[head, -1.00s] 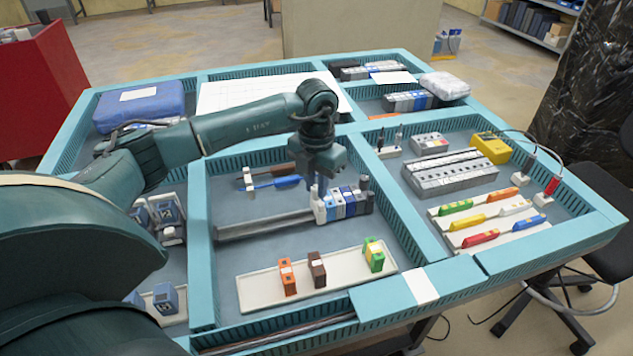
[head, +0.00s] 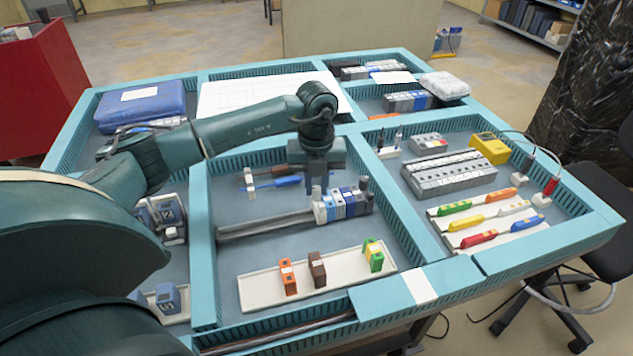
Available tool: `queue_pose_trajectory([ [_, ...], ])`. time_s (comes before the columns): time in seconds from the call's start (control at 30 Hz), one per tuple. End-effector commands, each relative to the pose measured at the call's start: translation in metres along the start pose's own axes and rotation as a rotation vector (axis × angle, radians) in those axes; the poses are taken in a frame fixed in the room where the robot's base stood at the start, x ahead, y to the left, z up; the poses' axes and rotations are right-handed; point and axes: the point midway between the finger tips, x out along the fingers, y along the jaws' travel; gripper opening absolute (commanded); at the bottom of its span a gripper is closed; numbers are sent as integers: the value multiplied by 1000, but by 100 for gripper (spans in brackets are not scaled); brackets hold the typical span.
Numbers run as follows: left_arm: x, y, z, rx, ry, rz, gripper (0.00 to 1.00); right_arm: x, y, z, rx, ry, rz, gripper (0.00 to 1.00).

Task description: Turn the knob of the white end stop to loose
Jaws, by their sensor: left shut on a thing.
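The white end stop (head: 320,212) stands at the left end of a row of blue and grey terminal blocks (head: 345,203) on a metal rail (head: 264,225), in the middle compartment of the teal-walled table. My left gripper (head: 317,191) points straight down onto the top of the white end stop. Its fingers are shut on the knob there. The knob is mostly hidden by the fingers, so its setting cannot be read. A dark end piece (head: 364,184) stands at the right end of the row. My right gripper is not in view.
A white tray (head: 335,287) with orange, brown and green-yellow blocks lies in front of the rail. A blue screwdriver (head: 276,183) and a dark-handled tool (head: 284,169) lie behind it. Teal divider walls (head: 412,222) surround the compartment. The floor left of the rail is clear.

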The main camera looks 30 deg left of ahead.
Motion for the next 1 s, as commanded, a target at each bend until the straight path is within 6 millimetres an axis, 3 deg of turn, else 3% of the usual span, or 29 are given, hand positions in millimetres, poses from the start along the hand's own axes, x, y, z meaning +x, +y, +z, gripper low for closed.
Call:
queue_pose_trajectory([
  [0.53, -1, 0, 1, -28, -2, -2, 0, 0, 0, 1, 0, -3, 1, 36],
  [0.57, -1, 0, 1, -28, -2, -2, 20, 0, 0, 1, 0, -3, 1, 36],
  [0.6, -1, 0, 1, -28, -2, -2, 23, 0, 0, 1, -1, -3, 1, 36],
  [0.83, 0, 0, 0, -27, -1, -1, 41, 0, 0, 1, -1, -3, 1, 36],
  [1.0, 0, 0, 0, -27, 0, 0, 41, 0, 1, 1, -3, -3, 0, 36],
])
